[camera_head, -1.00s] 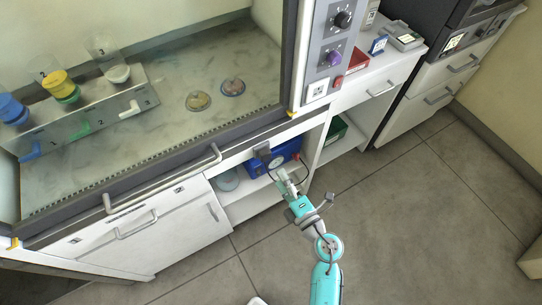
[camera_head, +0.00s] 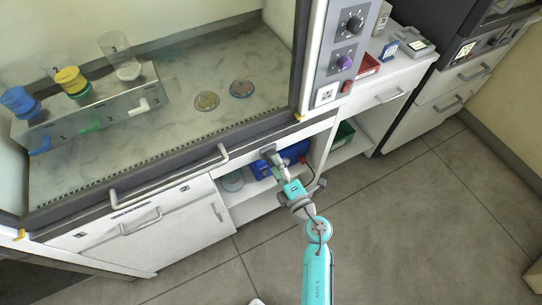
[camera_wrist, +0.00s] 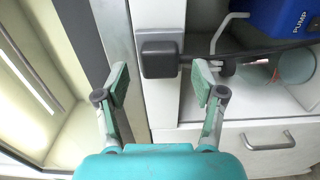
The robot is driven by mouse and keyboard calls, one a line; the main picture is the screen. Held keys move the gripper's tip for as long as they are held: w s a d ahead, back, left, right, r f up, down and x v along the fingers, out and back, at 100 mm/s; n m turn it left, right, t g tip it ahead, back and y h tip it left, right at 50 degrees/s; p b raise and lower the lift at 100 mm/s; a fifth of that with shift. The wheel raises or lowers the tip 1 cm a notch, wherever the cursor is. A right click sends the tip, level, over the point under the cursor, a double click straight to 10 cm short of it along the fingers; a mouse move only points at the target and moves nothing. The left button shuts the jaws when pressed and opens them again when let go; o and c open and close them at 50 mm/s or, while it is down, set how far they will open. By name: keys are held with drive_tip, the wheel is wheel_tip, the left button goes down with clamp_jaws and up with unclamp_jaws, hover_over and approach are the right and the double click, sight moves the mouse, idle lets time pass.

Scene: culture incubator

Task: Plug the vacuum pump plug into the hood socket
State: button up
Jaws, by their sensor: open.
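A dark grey box (camera_wrist: 160,57), which looks like the hood socket, sits on the pale front of the cabinet below the hood. In the head view it shows just above my gripper (camera_head: 275,162). In the wrist view my gripper (camera_wrist: 161,82) is open, its fingertips either side of the box's lower part. A black cable (camera_wrist: 270,54) runs from the box's right side behind my right finger. A dark knob-like piece (camera_wrist: 228,67) sits on it; I cannot tell whether this is the plug or whether it is seated. The blue vacuum pump (camera_wrist: 285,15) stands in the open shelf.
A pale round-ended container (camera_wrist: 293,66) is beside the pump. A drawer with a handle (camera_wrist: 268,141) is below right. The hood's front handle (camera_head: 223,153) is left of my gripper.

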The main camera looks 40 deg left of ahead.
drive_tip(key=shift+x, duration=1.2)
drive_tip(key=shift+c, duration=0.3)
clamp_jaws()
drive_tip(key=shift+d, duration=0.15)
drive_tip(key=shift+v, duration=2.9)
drive_tip(key=shift+r, duration=0.1)
